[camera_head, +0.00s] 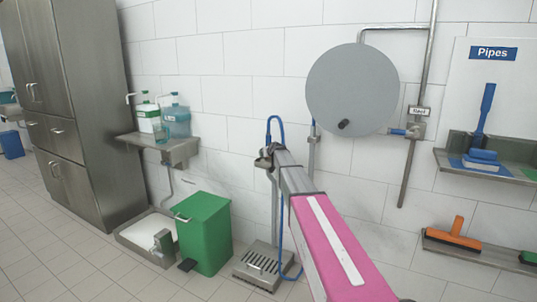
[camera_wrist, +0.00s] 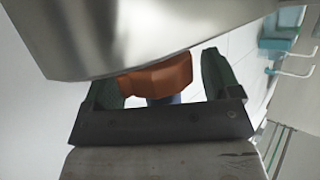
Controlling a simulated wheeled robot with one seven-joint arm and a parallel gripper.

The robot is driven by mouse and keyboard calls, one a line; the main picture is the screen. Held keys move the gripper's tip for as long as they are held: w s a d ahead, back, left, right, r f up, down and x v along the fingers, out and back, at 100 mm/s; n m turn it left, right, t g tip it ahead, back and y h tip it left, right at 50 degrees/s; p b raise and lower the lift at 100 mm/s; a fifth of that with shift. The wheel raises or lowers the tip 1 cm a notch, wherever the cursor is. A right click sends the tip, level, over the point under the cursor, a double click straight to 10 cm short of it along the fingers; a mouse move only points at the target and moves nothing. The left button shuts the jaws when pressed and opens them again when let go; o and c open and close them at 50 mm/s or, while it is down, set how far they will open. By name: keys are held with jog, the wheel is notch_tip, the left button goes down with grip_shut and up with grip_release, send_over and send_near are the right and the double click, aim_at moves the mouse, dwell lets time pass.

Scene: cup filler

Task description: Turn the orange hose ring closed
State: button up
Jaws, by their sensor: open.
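The orange hose ring (camera_wrist: 157,75) sits in the wrist view between the two dark fingers of my gripper (camera_wrist: 162,80). My gripper is open, with one finger on each side of the ring. Whether either finger touches the ring I cannot tell. A short piece of blue hose (camera_wrist: 162,99) shows just below the ring. A shiny metal body (camera_wrist: 140,35) covers the top of that view and hides part of the ring. In the head view the blue hose (camera_head: 282,125) loops at the end of my arm, and the orange ring is hidden there.
A grey hose reel disc (camera_head: 350,88) hangs on the wall to the right. A green bin (camera_head: 204,235) and a metal grated stand (camera_head: 262,266) are on the floor.

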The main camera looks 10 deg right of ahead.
jog(key=c, duration=0.9)
jog(key=shift+m+h, duration=1)
jog(key=shift+h, duration=0.2)
jog(key=shift+a+m+h, duration=0.1)
jog(key=shift+m+h, duration=1.2)
jog(key=shift+h, duration=0.2)
jog(key=m+g+h, duration=0.1)
jog(key=m+h, duration=0.1)
jog(key=m+g+h, duration=0.1)
jog(key=m+h, duration=0.1)
jog(key=h, duration=0.1)
jog(key=shift+w+m+g, duration=0.15)
jog(key=shift+m+g, duration=0.15)
jog(key=shift+m, duration=0.1)
jog(key=m+g+h, duration=0.3)
jog(key=m+g, duration=0.1)
jog(key=shift+h, duration=0.3)
jog(key=shift+m+g+h, duration=0.7)
jog(key=shift+m+g, duration=1.5)
jog(key=shift+s+g, duration=0.2)
jog(key=shift+g, duration=0.1)
